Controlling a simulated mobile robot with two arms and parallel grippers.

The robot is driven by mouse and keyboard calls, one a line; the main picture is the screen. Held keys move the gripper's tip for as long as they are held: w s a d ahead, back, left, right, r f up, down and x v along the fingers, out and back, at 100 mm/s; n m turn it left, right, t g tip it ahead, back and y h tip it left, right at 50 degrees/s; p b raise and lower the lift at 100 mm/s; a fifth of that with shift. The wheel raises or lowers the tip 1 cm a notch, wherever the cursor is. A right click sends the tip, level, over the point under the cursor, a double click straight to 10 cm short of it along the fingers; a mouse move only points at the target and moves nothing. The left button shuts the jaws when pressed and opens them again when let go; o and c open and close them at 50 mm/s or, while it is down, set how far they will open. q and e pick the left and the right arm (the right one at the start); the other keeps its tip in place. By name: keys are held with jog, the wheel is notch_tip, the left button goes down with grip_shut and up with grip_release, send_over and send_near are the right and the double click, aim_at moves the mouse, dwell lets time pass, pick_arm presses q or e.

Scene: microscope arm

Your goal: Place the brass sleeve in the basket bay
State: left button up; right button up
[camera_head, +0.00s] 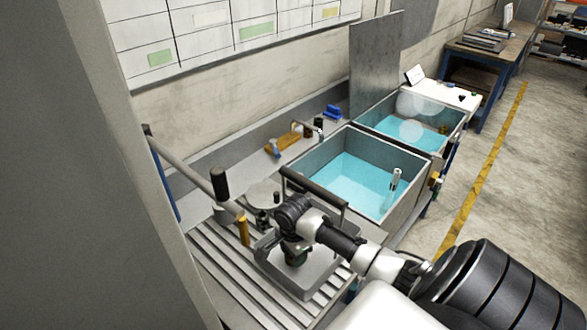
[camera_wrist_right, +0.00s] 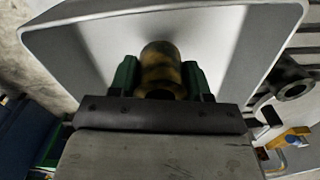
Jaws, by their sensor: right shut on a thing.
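The brass sleeve (camera_wrist_right: 161,68), a dull, mottled brass cylinder with a dark bore, is between the green fingers of my right gripper (camera_wrist_right: 161,80), which is shut on it. In the head view my right gripper (camera_head: 296,258) is down within the outline of a grey metal basket (camera_head: 318,281) with a black bar handle (camera_head: 314,186). The gripper and wrist hide the sleeve there. The basket's pale floor also shows in the right wrist view (camera_wrist_right: 95,45). I cannot tell whether the sleeve touches the floor. My left gripper is not in view.
A slatted metal bench (camera_head: 222,272) lies under and beside the basket. An upright brass-coloured post (camera_head: 243,231) and a black-handled lever (camera_head: 220,184) stand to its left. Two tanks of blue liquid, a near one (camera_head: 345,183) and a far one (camera_head: 408,130), lie behind it.

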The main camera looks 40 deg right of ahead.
jog(key=shift+f, duration=0.4)
jog(key=o, duration=1.1)
notch_tip(320, 180, up, 9)
jog(key=shift+f, duration=0.1)
